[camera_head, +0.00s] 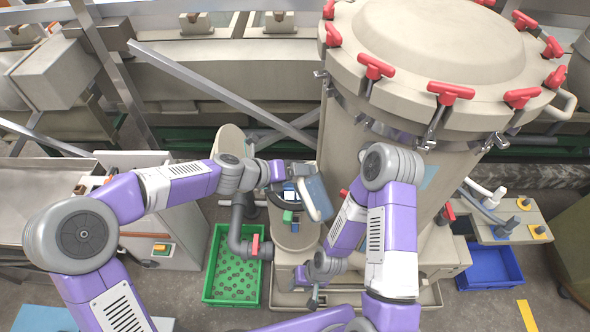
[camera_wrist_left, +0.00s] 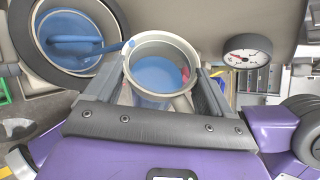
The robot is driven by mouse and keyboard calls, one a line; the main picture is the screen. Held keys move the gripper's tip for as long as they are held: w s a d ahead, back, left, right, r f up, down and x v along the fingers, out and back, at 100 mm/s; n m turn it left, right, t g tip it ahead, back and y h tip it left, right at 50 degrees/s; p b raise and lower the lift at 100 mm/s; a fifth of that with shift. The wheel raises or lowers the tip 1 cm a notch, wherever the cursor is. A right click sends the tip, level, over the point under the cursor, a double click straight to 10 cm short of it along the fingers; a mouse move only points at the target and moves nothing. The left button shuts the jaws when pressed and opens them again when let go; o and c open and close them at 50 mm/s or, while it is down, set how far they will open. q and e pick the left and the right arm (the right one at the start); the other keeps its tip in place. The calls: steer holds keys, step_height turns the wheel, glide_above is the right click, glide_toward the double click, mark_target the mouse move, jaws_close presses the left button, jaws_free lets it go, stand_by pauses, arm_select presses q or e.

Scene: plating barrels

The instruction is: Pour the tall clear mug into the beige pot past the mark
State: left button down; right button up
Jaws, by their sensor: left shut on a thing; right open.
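The tall clear mug (camera_wrist_left: 163,97) holds blue liquid and sits between the fingers of my left gripper (camera_wrist_left: 161,80), which is shut on it. In the head view the mug (camera_head: 316,198) looks tilted, above the beige pot (camera_head: 296,240), beside my left gripper (camera_head: 291,180). In the left wrist view the pot (camera_wrist_left: 38,62) has a dark rim and blue liquid inside. A blue streak runs from the mug's lip across the pot's opening, like a stream. The mark cannot be made out. My right gripper (camera_head: 312,297) is open and empty, low in front of the pot.
A large beige barrel (camera_head: 350,130) with red clamps stands behind and right of the pot. A green crate (camera_head: 222,262) is at the left, and a blue bin (camera_head: 488,268) at the right. A round gauge (camera_wrist_left: 247,51) is near the mug. A grey pipe (camera_head: 238,225) stands beside the pot.

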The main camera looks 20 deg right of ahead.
arm_select(q)
steer(key=shift+w+f+n+g+p, duration=0.2)
steer(key=shift+f+n+g+p, duration=0.15)
steer(key=shift+p, duration=0.9)
steer(key=shift+w+a+f+n+g+h+p, duration=0.15)
steer(key=shift+f+n+g+p, duration=0.15)
steer(key=shift+p, duration=0.4)
steer(key=shift+w+f+n+g+h+p, duration=0.2)
steer(key=shift+f+p, duration=0.25)
steer(key=shift+p, duration=0.2)
steer(key=shift+w+a+f+n+g+h+p, duration=0.15)
steer(key=shift+f+g+p, duration=0.15)
steer(key=shift+p, duration=0.4)
steer(key=shift+d, duration=0.1)
